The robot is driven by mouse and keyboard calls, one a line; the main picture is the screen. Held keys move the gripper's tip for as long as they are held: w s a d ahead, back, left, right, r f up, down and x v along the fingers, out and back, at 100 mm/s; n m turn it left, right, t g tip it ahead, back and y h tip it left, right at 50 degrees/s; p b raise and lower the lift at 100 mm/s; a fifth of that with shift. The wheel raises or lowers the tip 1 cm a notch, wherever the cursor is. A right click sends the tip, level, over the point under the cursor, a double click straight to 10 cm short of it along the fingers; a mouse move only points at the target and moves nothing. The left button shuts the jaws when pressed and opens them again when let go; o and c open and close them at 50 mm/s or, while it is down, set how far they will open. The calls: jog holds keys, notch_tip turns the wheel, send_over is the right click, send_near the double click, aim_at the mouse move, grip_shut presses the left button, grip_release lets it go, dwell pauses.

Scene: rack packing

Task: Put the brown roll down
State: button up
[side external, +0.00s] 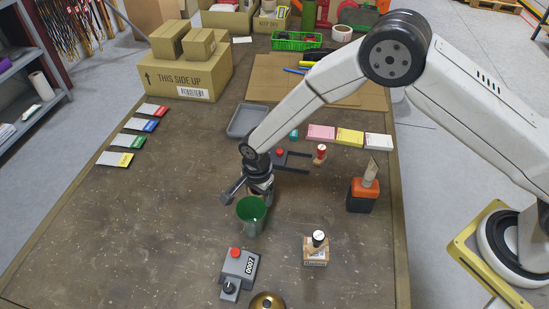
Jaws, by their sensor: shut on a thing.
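My gripper (262,190) points down over the middle of the table, just behind the green cup (251,214). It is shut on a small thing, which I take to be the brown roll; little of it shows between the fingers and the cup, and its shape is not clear. I cannot tell whether it touches the table or the cup.
A grey device (239,268) with a red button stands in front of the cup. An orange and black holder (362,195) stands farther right. A grey tray (247,121) lies behind.

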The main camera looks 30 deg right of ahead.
jog(key=shift+f, duration=1.45)
jog(key=shift+f, duration=0.15)
jog(key=o, duration=1.3)
jog(key=shift+c, duration=0.2)
jog(key=shift+r, duration=6.15)
jog(key=shift+d, duration=0.1)
